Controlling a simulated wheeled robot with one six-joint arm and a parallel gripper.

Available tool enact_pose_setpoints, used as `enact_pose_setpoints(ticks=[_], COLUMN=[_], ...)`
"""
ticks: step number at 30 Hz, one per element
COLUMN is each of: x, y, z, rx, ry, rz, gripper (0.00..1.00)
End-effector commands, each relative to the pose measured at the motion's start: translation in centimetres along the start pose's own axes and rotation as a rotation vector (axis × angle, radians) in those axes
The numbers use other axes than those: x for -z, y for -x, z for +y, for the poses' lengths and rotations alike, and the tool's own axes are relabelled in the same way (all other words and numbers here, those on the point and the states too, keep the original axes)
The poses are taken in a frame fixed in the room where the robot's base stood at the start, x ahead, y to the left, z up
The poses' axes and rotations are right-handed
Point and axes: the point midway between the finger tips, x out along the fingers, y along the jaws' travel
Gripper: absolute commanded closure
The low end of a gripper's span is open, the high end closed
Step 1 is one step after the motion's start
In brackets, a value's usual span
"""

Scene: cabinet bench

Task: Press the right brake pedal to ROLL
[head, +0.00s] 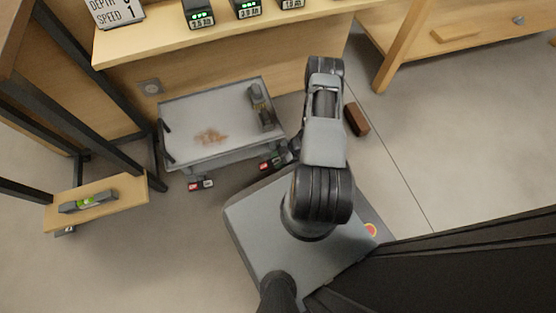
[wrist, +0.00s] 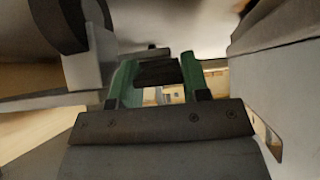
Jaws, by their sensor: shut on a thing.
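The grey cart (head: 190,118) stands low under the bench, with two small dark pedals at its front edge. The right brake pedal (head: 268,163) has a red patch and lies just left of my arm. The left pedal (head: 200,184) shows red and white marks. In the head view my gripper is mostly hidden by my own arm, close to the right pedal. In the wrist view my gripper (wrist: 160,78) has green fingers with a dark block (wrist: 157,72) between them. I cannot tell what that block is, or whether my gripper touches the pedal.
A reddish-brown block (head: 356,119) lies on the floor right of my arm. A spirit level (head: 88,202) rests on a low shelf at left. The bench edge overhangs behind the cart.

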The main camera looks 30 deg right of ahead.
Motion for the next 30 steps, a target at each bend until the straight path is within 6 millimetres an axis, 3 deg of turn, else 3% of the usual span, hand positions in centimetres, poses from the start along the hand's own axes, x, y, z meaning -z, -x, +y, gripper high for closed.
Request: enact_pose_setpoints(ticks=[12, 25, 26, 30], x=[-1.1, -1.2, -1.2, -1.2], y=[-0.9, -1.0, -1.0, -1.0], z=[0.0, 0.0, 0.0, 0.0], rx=[-0.001, 0.000, 0.000, 0.000], ry=[-0.001, 0.000, 0.000, 0.000], rz=[0.375, 0.427, 0.427, 0.427], gripper=[0.81, 0.81, 0.56, 0.47])
